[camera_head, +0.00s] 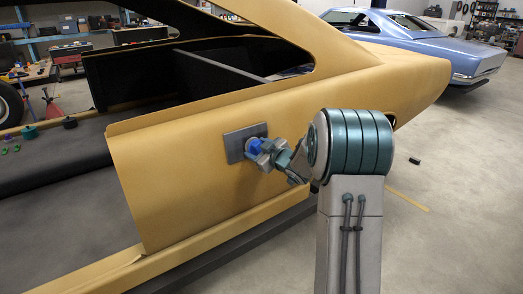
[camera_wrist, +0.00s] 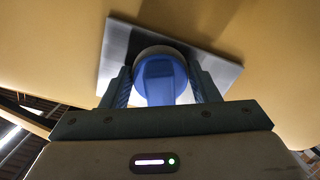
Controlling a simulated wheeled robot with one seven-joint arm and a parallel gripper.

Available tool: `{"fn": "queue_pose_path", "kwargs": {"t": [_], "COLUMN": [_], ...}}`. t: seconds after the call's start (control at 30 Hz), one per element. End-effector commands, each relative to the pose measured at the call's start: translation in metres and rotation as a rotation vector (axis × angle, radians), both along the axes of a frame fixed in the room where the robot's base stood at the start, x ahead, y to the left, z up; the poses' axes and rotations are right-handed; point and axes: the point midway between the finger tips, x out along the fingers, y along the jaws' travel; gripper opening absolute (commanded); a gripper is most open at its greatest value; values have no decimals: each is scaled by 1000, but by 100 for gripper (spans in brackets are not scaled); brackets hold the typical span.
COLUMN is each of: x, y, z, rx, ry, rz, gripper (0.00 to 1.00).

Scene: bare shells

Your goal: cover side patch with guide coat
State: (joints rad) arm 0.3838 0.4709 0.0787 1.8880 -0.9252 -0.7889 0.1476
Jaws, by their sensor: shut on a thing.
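The side patch (camera_head: 235,143) is a grey square on the tan car body's side panel. It also shows in the wrist view (camera_wrist: 222,72), with a darker area at its upper left and a lighter grey elsewhere. My gripper (camera_head: 261,148) is shut on a blue applicator (camera_head: 255,145) with a rounded head. In the wrist view the blue applicator (camera_wrist: 158,80) sits between the two fingers, its head over the patch. The head hides the middle of the patch, and I cannot tell whether it touches the surface.
The tan car shell (camera_head: 190,180) fills the middle, with an open door gap and a sill on the left. A blue car (camera_head: 420,42) stands behind at the right. Open floor is at the right.

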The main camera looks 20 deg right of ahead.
Motion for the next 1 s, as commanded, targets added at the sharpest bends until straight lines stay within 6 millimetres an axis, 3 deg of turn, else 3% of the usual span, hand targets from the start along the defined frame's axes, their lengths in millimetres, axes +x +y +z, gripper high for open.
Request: {"fn": "queue_pose_path", "kwargs": {"t": [1.0], "x": [-19], "y": [63], "z": [-1], "rx": [0], "ry": [0], "rz": [1], "gripper": [37]}}
